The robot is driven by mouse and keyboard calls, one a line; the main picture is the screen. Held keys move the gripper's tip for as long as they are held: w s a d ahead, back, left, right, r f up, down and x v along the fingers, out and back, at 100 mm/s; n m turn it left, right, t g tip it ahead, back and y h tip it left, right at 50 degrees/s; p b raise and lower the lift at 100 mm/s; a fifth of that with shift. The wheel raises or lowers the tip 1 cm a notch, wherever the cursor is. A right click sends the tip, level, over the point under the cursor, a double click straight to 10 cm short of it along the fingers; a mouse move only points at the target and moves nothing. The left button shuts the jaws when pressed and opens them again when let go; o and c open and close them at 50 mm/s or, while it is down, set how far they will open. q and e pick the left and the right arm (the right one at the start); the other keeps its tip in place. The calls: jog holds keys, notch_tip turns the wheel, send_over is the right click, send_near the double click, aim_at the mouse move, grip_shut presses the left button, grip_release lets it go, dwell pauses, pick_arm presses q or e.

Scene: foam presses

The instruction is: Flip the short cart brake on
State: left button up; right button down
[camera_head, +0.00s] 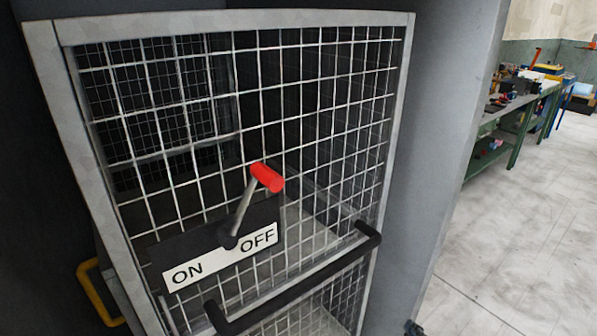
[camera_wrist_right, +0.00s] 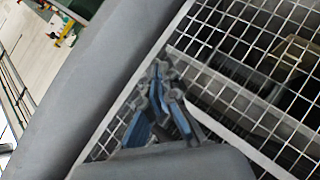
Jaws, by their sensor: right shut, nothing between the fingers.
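The brake lever (camera_head: 243,211) is a grey rod with a red knob on its end. It is fixed to the front of the wire-mesh cart (camera_head: 222,26) and leans up and to the right, toward the OFF side. Below it is a plate (camera_head: 220,257) marked ON at left and OFF at right. My right gripper (camera_wrist_right: 163,82) shows in the right wrist view, shut and empty, with blue-grey fingers in front of mesh. The lever cannot be made out in that view. In the head view only a small dark piece at the bottom edge may be the right gripper. My left gripper is not in view.
A black handle bar (camera_head: 300,284) runs across the cart front below the plate. A grey wall or panel (camera_head: 432,120) stands right of the cart. A yellow bar (camera_head: 97,293) is at lower left. A green workbench (camera_head: 515,125) stands beyond open pale floor at right.

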jog(key=w+a+r+n+t+y, duration=0.1)
jog(key=w+r+n+t+y, duration=0.2)
jog(key=w+r+n+t, duration=0.7)
jog(key=s+a+r+n+y, duration=0.1)
jog(key=a+r+n+y, duration=0.15)
jog(key=r+n, duration=0.9)
jog(key=s+a+r+m+g+y, duration=0.1)
jog(key=r+m+g+y, duration=0.3)
jog(key=m, duration=0.7)
jog(key=s+a+r+m+g+y, duration=0.1)
jog(key=a+r+m+g+y, duration=0.3)
jog(key=m, duration=0.8)
jog(key=s+a+r+m+g+y, duration=0.2)
jog(key=r+m+g+y, duration=0.2)
jog(key=m+g+y, duration=0.3)
jog(key=m+g, duration=0.4)
jog(key=m, duration=0.1)
jog(key=shift+a, duration=0.4)
jog(key=shift+a+y, duration=0.1)
jog(key=shift+y, duration=0.15)
